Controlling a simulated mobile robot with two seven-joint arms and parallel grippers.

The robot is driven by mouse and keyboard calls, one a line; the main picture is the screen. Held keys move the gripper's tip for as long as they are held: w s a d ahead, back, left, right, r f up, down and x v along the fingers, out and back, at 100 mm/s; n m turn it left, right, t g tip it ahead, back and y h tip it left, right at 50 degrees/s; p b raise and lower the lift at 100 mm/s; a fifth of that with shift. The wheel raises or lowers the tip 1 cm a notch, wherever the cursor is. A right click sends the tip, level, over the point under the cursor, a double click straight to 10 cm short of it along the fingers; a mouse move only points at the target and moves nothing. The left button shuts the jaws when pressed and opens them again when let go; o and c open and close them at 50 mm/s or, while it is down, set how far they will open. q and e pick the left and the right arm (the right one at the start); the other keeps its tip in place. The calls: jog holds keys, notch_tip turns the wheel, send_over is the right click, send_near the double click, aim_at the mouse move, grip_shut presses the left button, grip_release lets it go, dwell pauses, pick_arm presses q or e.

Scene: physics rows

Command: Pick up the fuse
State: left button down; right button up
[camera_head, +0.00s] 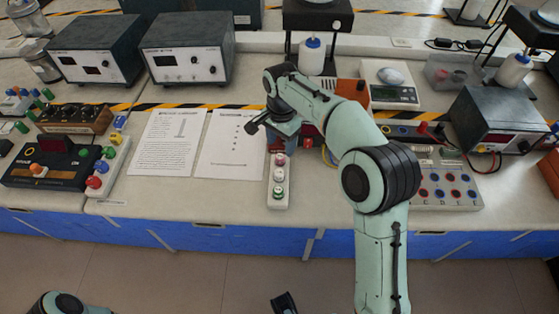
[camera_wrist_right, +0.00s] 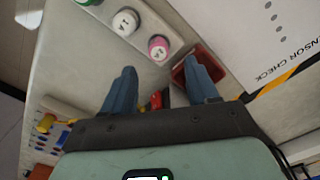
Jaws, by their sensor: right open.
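I cannot pick out the fuse for certain. Small red pieces (camera_wrist_right: 156,98) show between and behind the fingers of my right gripper (camera_wrist_right: 164,88) in the right wrist view, too hidden to name. The right gripper is open, with its two blue fingers apart and nothing clearly held. One finger overlaps a small dark red tray (camera_wrist_right: 185,72) in that view. In the head view the right hand (camera_head: 281,132) is low over the bench, just behind a white strip with knobs (camera_head: 279,196). My left arm's link (camera_head: 62,304) shows at the bottom left; its gripper is not clearly seen.
The knobbed strip also shows in the wrist view (camera_wrist_right: 136,38). Printed sheets (camera_head: 172,143) lie left of the hand. A terminal board (camera_head: 445,187) and a grey meter (camera_head: 497,118) stand right. Two instruments (camera_head: 187,48) stand at the back left. Bare bench lies in front of the sheets.

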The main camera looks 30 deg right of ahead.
aim_at(280, 156)
jog(key=shift+s+a+f+b, duration=0.1)
jog(key=shift+f+b, duration=0.2)
jog(key=shift+f, duration=1.3)
jog(key=shift+s+a+f+b, duration=0.1)
jog(key=shift+f+b, duration=0.15)
jog(key=shift+f, duration=1.3)
grip_shut()
